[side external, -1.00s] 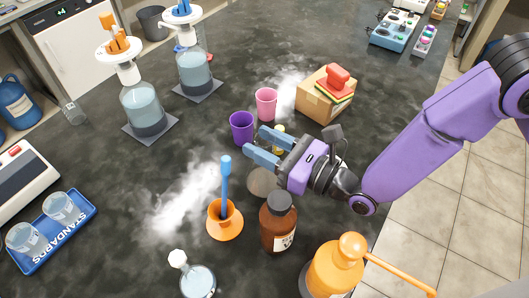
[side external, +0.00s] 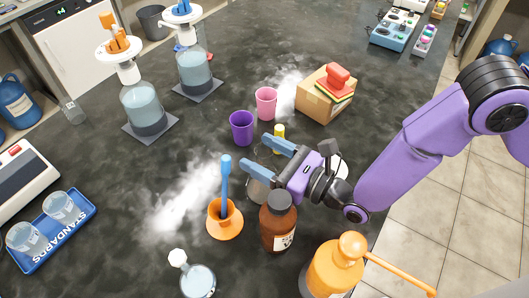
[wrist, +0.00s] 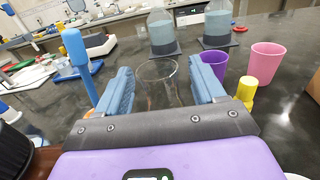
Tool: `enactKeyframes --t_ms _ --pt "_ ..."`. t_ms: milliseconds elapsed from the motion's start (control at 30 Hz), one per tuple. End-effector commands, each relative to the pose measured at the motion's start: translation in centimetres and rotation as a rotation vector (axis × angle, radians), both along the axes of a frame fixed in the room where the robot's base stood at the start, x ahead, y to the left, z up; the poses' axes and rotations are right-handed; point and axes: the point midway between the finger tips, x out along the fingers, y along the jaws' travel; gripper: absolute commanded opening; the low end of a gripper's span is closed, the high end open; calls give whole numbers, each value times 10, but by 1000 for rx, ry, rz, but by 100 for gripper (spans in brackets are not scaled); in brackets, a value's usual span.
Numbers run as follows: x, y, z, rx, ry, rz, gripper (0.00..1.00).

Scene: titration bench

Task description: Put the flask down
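The clear glass flask (side external: 257,190) stands on the dark bench, partly hidden behind my gripper in the side view. In the wrist view the flask (wrist: 157,88) shows its round rim between my two blue fingers, nearer the left one. My gripper (side external: 266,152) is open, its fingers spread apart, pointing to the upper left in the side view. In the wrist view my gripper (wrist: 160,85) shows no clear squeeze on the glass. Whether a finger touches it I cannot tell.
A brown bottle (side external: 278,228) and an orange holder (side external: 224,222) with a blue-topped rod (side external: 227,180) stand close by. A purple cup (side external: 242,127), a pink cup (side external: 266,103) and a yellow vial (side external: 279,132) stand behind. Bench left of the holder is fairly clear.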

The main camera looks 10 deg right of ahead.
Motion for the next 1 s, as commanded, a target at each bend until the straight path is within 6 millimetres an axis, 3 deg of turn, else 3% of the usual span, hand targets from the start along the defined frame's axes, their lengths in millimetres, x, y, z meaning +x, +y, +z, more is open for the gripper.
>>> enactKeyframes --t_ms 267,700,1000 --pt "-7 -6 3 -2 2 1 69" --pt "-62 -61 2 -4 0 3 69" --pt "-84 -83 3 -1 -1 2 69"
